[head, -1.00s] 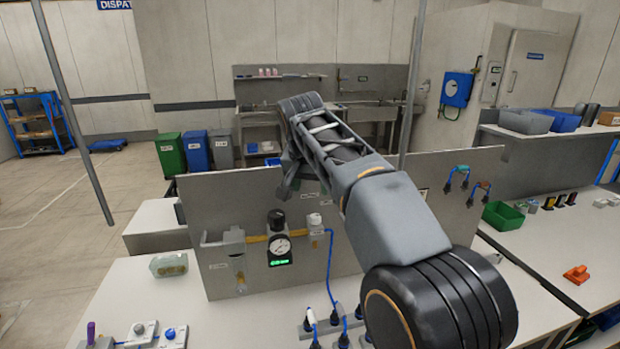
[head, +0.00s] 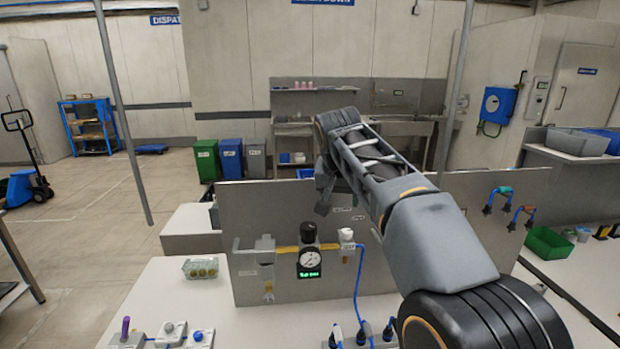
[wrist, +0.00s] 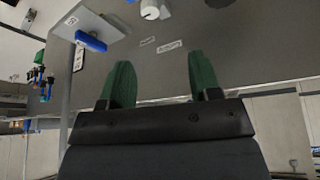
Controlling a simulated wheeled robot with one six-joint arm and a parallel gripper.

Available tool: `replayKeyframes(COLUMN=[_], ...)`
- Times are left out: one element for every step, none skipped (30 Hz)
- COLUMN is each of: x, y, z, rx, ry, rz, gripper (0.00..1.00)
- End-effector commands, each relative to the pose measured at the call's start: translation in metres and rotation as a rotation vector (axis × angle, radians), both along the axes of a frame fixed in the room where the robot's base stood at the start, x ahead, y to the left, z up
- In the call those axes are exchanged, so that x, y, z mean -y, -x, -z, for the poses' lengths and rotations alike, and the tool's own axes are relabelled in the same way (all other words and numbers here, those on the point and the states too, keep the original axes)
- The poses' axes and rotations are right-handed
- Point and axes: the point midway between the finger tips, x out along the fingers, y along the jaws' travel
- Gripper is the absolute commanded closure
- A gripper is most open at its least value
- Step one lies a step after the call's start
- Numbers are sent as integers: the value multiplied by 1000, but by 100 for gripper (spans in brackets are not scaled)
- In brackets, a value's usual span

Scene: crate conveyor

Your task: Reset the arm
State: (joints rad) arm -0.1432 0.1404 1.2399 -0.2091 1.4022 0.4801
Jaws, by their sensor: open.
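My arm reaches forward over the grey upright panel (head: 290,200) in the head view. My gripper (head: 326,193) hangs at its far end, by the panel's upper edge, small and partly hidden by my forearm. In the wrist view my gripper (wrist: 160,82) shows two green fingers spread well apart, with nothing between them. The grey panel (wrist: 225,50) with small labels lies beyond the fingers. I cannot tell how far the fingers are from it.
The panel carries a pressure gauge (head: 309,262) and a white-capped valve (head: 346,236). A clear box (head: 201,268) and blue plugs (head: 362,333) are on the white bench (head: 150,290). A green bin (head: 549,243) stands right.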

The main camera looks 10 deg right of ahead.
Motion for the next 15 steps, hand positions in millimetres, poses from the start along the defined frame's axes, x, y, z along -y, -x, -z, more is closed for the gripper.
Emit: replayKeyframes(x=[-3,-3,-4,-4,-3,-2,0,2,3,5,7,9,11,13,15], y=[0,3,9,15,23,35,44,55,70,81,93,108,120,131,146], z=[22,31,44,54,64,77,87,96,108,118,127,138,147,155,165], rx=[-32,-43,-55,-64,-71,-78,-82,-86,-90,-92,-94,-95,-96,-96,-95], ry=[7,11,14,15,17,16,16,14,12,11,7,5,3,-1,-5], rz=[-50,-82,-126,-158,-190,-230,-256,-281,-310,-330,-346,-364,-375,-384,-393], gripper=[43,43,43,43,43,43,43,43,43,43,43,43,43,43,43])
